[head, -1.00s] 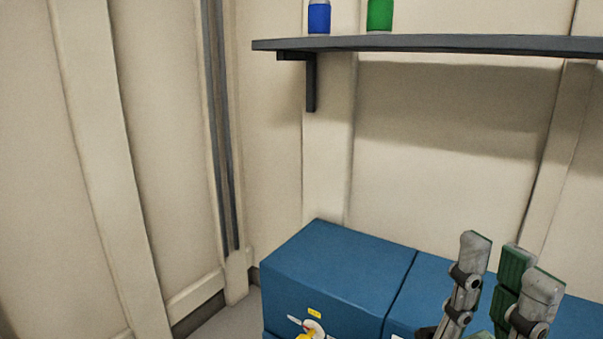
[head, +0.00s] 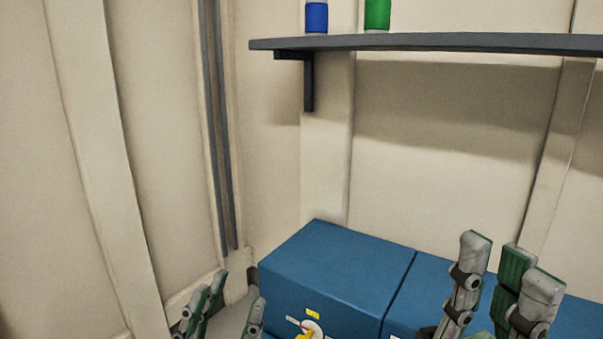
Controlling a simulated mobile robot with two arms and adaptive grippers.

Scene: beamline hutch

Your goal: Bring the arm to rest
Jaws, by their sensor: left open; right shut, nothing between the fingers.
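My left gripper (head: 230,303) shows at the bottom left, its grey and green fingers pointing up and spread apart, with nothing between them. It is in front of the floor and the left end of the blue boxes. My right gripper (head: 504,268) stands at the bottom right, fingers upright, in front of the blue boxes. It is shut and holds nothing. The lower parts of both grippers are cut off by the picture's bottom edge.
Blue boxes (head: 338,266) stand along the back wall; one bears a yellow and white marking (head: 312,327). A grey shelf (head: 430,43) above holds a blue-banded container (head: 316,17) and a green-banded container (head: 377,15). Bare wall panels (head: 60,200) fill the left.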

